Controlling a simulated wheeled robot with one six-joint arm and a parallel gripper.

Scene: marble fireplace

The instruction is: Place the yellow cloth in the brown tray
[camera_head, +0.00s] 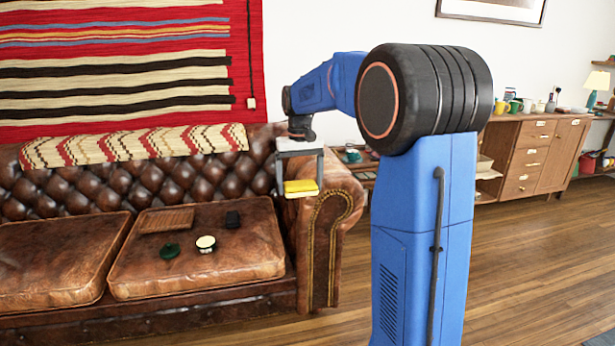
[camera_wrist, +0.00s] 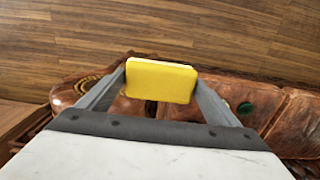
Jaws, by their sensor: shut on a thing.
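The yellow cloth (camera_head: 301,186) looks like a small folded block. My gripper (camera_head: 300,191) is shut on it and holds it above the right armrest of the brown leather sofa. In the wrist view the cloth (camera_wrist: 161,81) sits between the two grey fingers of my gripper (camera_wrist: 160,84). The brown tray (camera_head: 166,220) appears as a flat, ribbed brown piece on the right seat cushion, to the left of and lower than my gripper. I cannot make out the tray in the wrist view.
On the same cushion (camera_head: 135,284) lie a green item (camera_head: 169,251), a round pale-topped container (camera_head: 206,243) and a small black item (camera_head: 233,219). The sofa's armrest (camera_head: 331,205) is beneath my gripper. A wooden sideboard (camera_head: 530,158) stands at the right. Wooden floor is open in front.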

